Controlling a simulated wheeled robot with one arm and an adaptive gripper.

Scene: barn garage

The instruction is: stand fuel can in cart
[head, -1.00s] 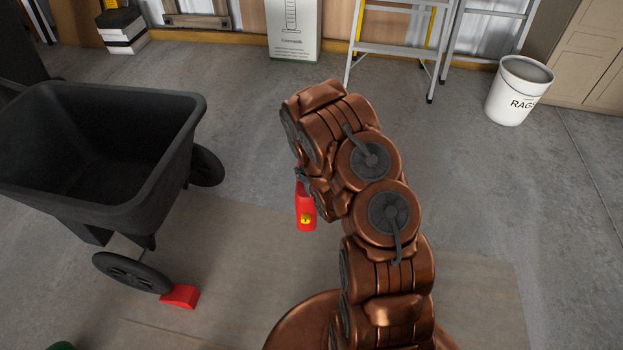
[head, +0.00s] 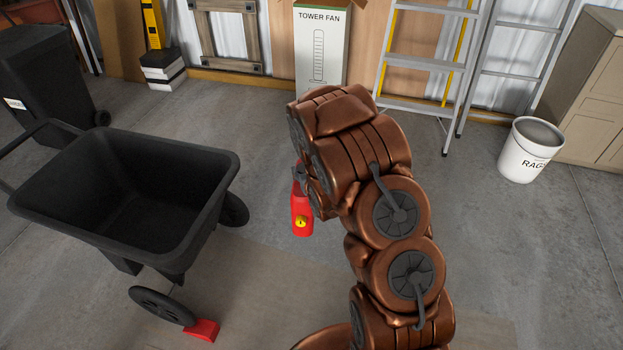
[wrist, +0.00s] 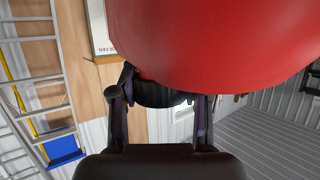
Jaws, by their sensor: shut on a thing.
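A red fuel can (head: 301,216) with a yellow label hangs at the left side of my arm in the head view. My gripper (head: 299,176) is shut on it, near its top, and is partly hidden behind my arm. In the wrist view the can (wrist: 215,40) fills the upper part, just beyond my gripper (wrist: 163,98). The black cart (head: 95,225) stands to the left of the can, apart from it. The part of its tub that shows is empty.
A red wedge (head: 204,330) touches the cart's front wheel. Behind are a tower fan box (head: 320,55), ladders (head: 425,62), a white rag bin (head: 530,155) and a dark wheeled bin (head: 40,80). Floor between the can and the cart is clear.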

